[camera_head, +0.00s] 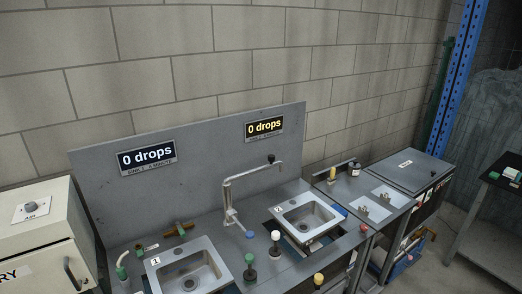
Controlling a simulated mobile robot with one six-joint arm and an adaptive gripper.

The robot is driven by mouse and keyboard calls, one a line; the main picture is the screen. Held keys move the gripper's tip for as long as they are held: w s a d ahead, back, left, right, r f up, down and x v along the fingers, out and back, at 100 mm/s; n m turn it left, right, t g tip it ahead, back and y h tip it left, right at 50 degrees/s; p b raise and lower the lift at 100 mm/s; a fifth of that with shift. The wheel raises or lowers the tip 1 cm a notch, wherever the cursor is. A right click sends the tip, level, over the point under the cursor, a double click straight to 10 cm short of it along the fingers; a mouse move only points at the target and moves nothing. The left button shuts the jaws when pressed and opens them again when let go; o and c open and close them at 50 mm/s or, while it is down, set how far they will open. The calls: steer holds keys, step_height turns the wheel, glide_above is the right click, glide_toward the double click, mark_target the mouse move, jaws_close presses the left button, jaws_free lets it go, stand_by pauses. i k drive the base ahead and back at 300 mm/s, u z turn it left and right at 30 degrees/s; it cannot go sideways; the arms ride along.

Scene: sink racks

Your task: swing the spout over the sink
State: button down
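A tall grey metal spout (251,174) stands on the bench between two small sinks. Its upright rises at the left and its long arm reaches right, ending in a short downturned tip with a black knob near that end. In the picture the tip appears above the back edge of the right sink (291,207), labelled 2; I cannot tell whether it is over the basin. The left sink (158,272), labelled 1, is at the bottom of the view. A blue knob (250,234) is near the spout's foot. My gripper is not in view.
Dark-green, white and yellow-topped knobs (276,237) stand between the sinks at the front. A brass valve (178,230) is behind the left sink. A grey back panel (205,142) bears two "0 drops" signs. Cabinets flank the bench; floor shows at right.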

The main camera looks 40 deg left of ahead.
mark_target(271, 158)
steer(key=u, duration=0.4)
steer(key=i, duration=0.65)
steer(key=u, duration=0.95)
steer(key=i, duration=0.8)
steer(key=u, duration=0.45)
